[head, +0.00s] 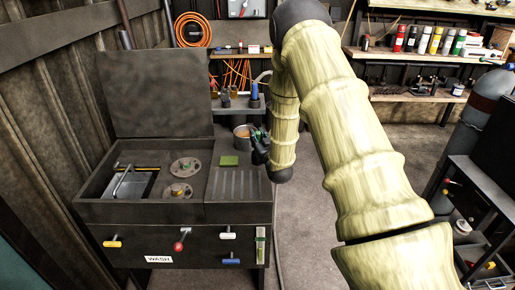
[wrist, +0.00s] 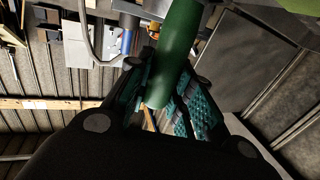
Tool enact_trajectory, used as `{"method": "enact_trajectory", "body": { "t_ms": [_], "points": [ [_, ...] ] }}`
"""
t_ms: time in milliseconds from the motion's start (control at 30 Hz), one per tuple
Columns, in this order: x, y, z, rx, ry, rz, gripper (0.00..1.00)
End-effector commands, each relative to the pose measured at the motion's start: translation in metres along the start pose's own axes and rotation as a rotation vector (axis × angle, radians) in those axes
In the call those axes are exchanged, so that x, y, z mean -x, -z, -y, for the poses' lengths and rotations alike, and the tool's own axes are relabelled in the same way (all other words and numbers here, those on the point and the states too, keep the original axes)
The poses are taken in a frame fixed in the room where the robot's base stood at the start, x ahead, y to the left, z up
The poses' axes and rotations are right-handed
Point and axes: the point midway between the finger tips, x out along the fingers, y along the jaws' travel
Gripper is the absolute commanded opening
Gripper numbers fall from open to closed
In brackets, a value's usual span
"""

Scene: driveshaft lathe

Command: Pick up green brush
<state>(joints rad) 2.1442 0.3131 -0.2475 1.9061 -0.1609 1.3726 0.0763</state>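A green cylinder, seemingly the handle of the green brush (wrist: 176,50), runs between my gripper's fingers in the wrist view. Its rounded end is near the palm, and no bristles show. My gripper (wrist: 165,95) has teal textured pads on either side of the handle. The pads look close to it, but whether both press on it is unclear. The brush is hard to make out there.
A raised back panel (head: 155,92) stands at left. A small shelf (head: 238,103) with bottles is behind the pot. A gas cylinder (head: 480,120) stands at right.

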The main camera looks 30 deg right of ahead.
Motion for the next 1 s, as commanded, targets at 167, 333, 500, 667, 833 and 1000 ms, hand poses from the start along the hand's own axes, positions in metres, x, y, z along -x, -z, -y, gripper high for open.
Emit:
{"method": "enact_trajectory", "body": {
  "t_ms": [167, 333, 500, 667, 833, 1000],
  "points": [
    [0.000, 0.000, 0.000, 0.000, 0.000, 0.000, 0.00],
    [0.000, 0.001, 0.000, 0.000, 0.000, 0.000, 0.00],
    [0.000, 0.008, 0.000, 0.000, 0.000, -0.002, 0.00],
    [0.000, 0.026, 0.001, 0.000, 0.000, -0.003, 0.00],
    [0.000, 0.052, 0.000, 0.000, 0.000, -0.003, 0.00],
    [0.000, 0.075, 0.000, 0.000, 0.000, -0.002, 0.00]
  ]
}}
